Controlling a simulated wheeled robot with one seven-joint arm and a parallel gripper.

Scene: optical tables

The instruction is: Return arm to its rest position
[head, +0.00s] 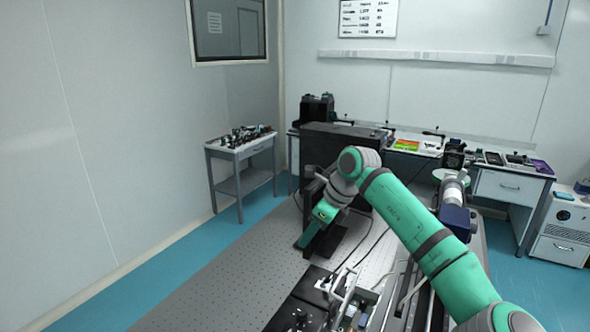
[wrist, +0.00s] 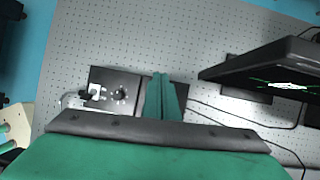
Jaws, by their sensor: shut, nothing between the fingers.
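My arm reaches from the lower right of the head view over the optical table (head: 190,300), bent at its elbow. My gripper (head: 303,243) hangs low over the table, in front of a large dark box (head: 335,150). In the wrist view my gripper (wrist: 163,78) has its green fingers together with nothing between them. The fingertips show against a black plate with small optical parts (wrist: 108,92) on the perforated table top (wrist: 150,40). I cannot tell the gap between the fingertips and the plate.
A monitor-like black panel (wrist: 270,65) stands at the right of the wrist view, with cables nearby. Optical gear (head: 340,295) crowds the table's near right. A side table (head: 240,150) stands at the left wall. The table's left part is bare.

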